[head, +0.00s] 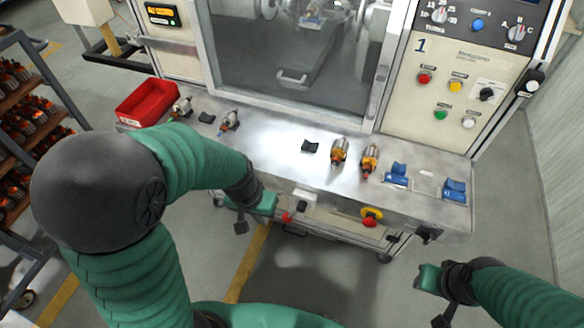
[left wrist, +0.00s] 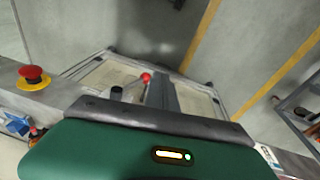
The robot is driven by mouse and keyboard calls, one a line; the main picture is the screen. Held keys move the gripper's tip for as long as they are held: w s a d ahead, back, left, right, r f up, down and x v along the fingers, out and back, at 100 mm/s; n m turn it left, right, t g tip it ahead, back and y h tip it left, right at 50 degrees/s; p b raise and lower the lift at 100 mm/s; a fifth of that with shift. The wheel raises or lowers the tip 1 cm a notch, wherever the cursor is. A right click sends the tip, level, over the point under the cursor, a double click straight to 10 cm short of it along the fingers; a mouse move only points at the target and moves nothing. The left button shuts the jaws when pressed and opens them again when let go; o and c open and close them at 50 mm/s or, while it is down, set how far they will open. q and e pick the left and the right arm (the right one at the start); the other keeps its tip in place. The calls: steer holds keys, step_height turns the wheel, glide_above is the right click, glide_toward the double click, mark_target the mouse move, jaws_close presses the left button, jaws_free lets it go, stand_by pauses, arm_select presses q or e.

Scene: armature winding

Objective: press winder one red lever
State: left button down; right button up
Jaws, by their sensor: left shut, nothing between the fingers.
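The red lever's round knob (head: 287,216) is at the front edge of the winder bench, below the worktop. It also shows in the left wrist view (left wrist: 146,77), on a thin stem just beyond my gripper. My left gripper (head: 268,204) is shut and empty, close beside the knob on its left. Whether they touch, I cannot tell. In the left wrist view the gripper's green body and dark edge (left wrist: 160,112) fill the bottom and hide what lies beneath. My right gripper (head: 428,278) is at lower right, away from the bench; its jaws are unclear.
A black knob (head: 302,206) is right beside the red one. A red emergency button on yellow (head: 370,218) is further right on the front edge. The worktop (head: 270,155) holds armatures, blue fixtures and a red bin (head: 147,101). A panel marked 1 (head: 450,85) stands behind.

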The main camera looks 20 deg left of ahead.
mark_target(293, 213)
arm_select(q)
steer(key=w+a+n+h, duration=0.1)
steer(key=w+a, duration=0.3)
steer(key=a, duration=0.1)
steer(key=shift+w+f+n+p, duration=0.25)
steer(key=shift+f+n+p, duration=0.05)
steer(key=shift+p, duration=0.1)
steer(key=w+d+f, duration=0.3)
steer(key=d+f, duration=0.2)
steer(key=f, duration=0.6)
steer(key=shift+w+d, duration=0.15)
steer(key=shift+w, duration=0.05)
